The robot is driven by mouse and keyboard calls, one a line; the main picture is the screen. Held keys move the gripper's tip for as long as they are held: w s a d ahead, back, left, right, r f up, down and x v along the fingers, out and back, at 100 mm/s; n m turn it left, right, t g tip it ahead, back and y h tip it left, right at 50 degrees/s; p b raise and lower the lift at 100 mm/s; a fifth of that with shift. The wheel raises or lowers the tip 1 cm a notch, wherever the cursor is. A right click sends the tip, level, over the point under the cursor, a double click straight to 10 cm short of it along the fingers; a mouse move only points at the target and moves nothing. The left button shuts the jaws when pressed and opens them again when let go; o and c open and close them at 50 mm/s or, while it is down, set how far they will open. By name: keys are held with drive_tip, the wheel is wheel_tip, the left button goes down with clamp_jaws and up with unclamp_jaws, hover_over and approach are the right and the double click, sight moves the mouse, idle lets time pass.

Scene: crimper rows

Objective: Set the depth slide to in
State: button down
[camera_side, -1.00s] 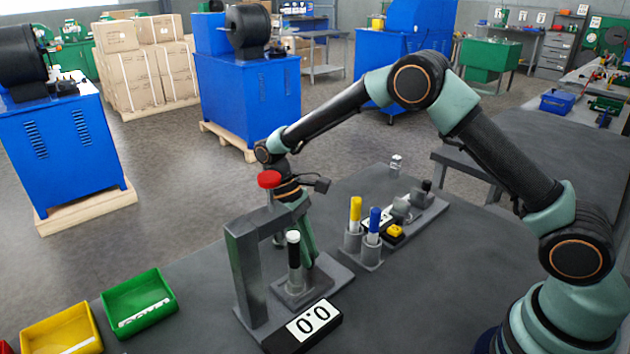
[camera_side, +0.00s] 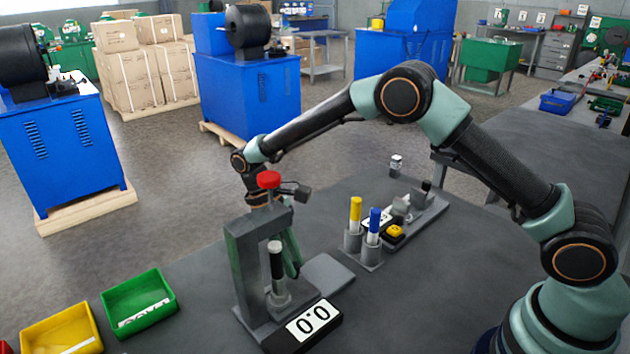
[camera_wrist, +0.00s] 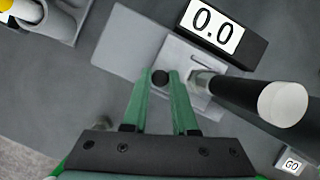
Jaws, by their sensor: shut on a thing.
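The depth slide (camera_wrist: 185,52) is a small grey carriage on a flat grey plate (camera_side: 328,271), with a short black knob (camera_wrist: 160,77). It sits at the press end of the plate, under the grey press frame (camera_side: 243,268). A black tube with a white top (camera_side: 277,263) stands upright on it and also shows in the wrist view (camera_wrist: 285,103). My gripper (camera_wrist: 161,78) has its green fingers shut around the knob. In the side view the fingers (camera_side: 292,254) are partly hidden behind the frame and tube.
The press has a red top (camera_side: 269,180). A display reading 0.0 (camera_side: 307,325) stands in front. A holder (camera_side: 363,252) with a yellow and a blue marker stands to the right. Green (camera_side: 139,303) and yellow (camera_side: 62,334) bins lie at left. A GO label (camera_wrist: 291,163) shows in the wrist view.

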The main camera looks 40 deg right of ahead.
drive_tip(key=c, duration=0.7)
unclamp_jaws()
drive_tip(key=shift+a, duration=0.3)
drive_tip(key=shift+v, duration=6.05)
drive_tip(key=shift+s, duration=0.1)
